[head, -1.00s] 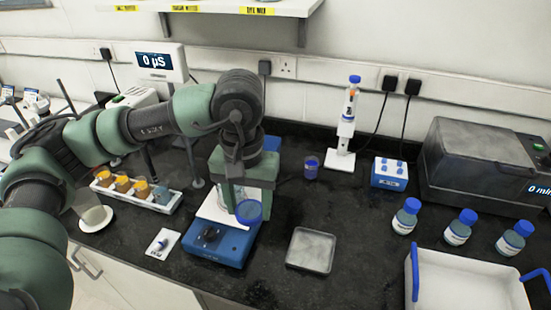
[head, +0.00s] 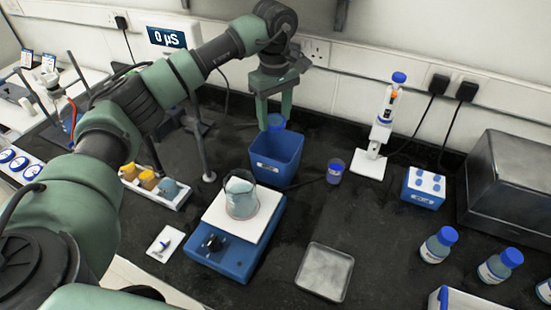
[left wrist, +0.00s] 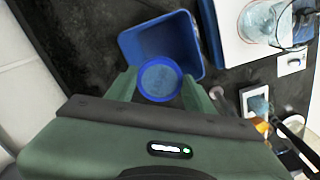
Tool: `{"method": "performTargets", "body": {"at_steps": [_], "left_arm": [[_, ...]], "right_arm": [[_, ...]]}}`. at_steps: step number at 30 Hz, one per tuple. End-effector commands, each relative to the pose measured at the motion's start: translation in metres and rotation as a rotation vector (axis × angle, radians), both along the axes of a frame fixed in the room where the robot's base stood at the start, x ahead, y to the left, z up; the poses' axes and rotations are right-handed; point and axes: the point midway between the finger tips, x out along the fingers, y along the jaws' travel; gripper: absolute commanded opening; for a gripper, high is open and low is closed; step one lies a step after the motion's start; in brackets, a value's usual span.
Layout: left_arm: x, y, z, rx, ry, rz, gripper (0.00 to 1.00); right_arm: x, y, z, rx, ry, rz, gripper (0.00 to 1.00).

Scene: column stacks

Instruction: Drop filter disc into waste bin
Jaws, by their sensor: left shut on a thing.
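The filter disc (head: 276,122), a round piece with a blue rim, is between the fingers of my left gripper (head: 274,112), which is shut on it. In the left wrist view the disc (left wrist: 160,79) shows its blue ring and paler middle between both fingertips (left wrist: 160,86). The waste bin (head: 276,162) is an open blue box with a white label, behind the hotplate. The disc is over the bin's back part in the head view. The bin also shows in the left wrist view (left wrist: 186,30), below the disc. My right gripper is not in view.
A glass beaker (head: 241,197) stands on the blue hotplate (head: 222,251) in front of the bin. A stand (head: 203,165) is left of the bin. A small blue-capped jar (head: 335,171) and a pipette stand (head: 372,160) are right of it.

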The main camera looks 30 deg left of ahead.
Motion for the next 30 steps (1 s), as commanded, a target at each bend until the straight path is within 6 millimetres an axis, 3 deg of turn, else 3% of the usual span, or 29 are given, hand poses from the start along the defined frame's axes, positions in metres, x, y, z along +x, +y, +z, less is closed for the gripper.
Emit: {"method": "performTargets", "body": {"at_steps": [9,20,21,23,24,30], "left_arm": [[0.000,0.000,-0.041,0.000,0.000,-0.001,0.15],[0.000,0.000,-0.047,0.000,-0.001,-0.002,0.15],[0.000,0.000,-0.047,0.000,-0.001,-0.002,0.55],[0.000,0.000,-0.047,0.000,-0.001,-0.002,0.72],[0.000,0.000,-0.047,0.000,-0.001,-0.002,0.78],[0.000,0.000,-0.047,0.000,0.000,-0.002,0.78]], "right_arm": [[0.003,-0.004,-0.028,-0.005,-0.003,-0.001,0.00],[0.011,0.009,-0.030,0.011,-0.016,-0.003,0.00],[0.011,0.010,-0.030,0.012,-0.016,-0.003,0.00],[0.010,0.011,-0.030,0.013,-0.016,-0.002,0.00],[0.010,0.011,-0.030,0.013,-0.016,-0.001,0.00],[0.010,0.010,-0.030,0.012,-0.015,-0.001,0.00]]}}
